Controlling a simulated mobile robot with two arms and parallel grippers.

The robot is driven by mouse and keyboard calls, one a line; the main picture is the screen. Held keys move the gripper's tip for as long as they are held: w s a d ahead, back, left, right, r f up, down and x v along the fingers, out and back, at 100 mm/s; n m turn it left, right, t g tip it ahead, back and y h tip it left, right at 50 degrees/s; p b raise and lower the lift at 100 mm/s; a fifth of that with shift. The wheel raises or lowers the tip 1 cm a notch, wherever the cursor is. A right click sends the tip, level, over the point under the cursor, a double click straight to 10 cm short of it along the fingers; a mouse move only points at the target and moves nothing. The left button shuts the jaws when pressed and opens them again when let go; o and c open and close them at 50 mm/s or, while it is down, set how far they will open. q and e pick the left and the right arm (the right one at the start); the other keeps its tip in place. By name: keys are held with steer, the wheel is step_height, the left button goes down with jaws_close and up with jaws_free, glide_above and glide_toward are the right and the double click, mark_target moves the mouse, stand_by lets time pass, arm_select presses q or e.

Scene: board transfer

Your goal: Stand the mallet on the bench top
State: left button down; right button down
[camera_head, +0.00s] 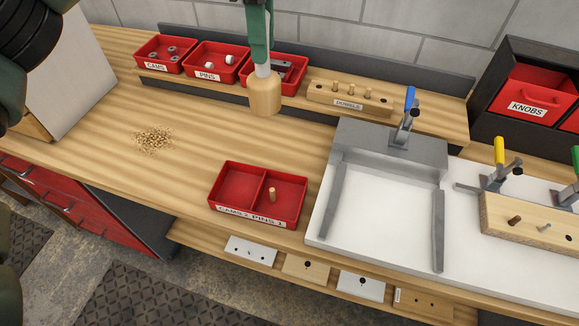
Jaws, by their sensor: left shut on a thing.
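The mallet (265,93) shows as a pale wooden head below my left gripper (262,68), near the top middle of the view. My left gripper comes down from the top edge and is shut on the mallet's upper part, which the fingers mostly hide. The mallet hangs nearly upright, head down, in front of the rear shelf. I cannot tell whether its base touches the bench top (180,185). My right gripper is not in view.
Red bins of parts (205,75) and a dowel block (349,99) stand on the rear shelf. Wood shavings (153,139) lie at left. A red two-part tray (238,188) holds a peg. A metal fixture (385,195) stands at right. Bench between shavings and tray is clear.

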arm_select(q)
steer(key=d+r+n+b, duration=0.1)
steer(key=d+r+n, duration=0.2)
steer(key=d+n, duration=0.1)
step_height(320, 180, down, 20)
steer(key=p, duration=0.1)
steer(key=shift+d+p, duration=0.2)
steer(key=shift+p, duration=0.15)
steer(key=shift+s, duration=0.1)
steer(key=c, duration=1.1)
jaws_free()
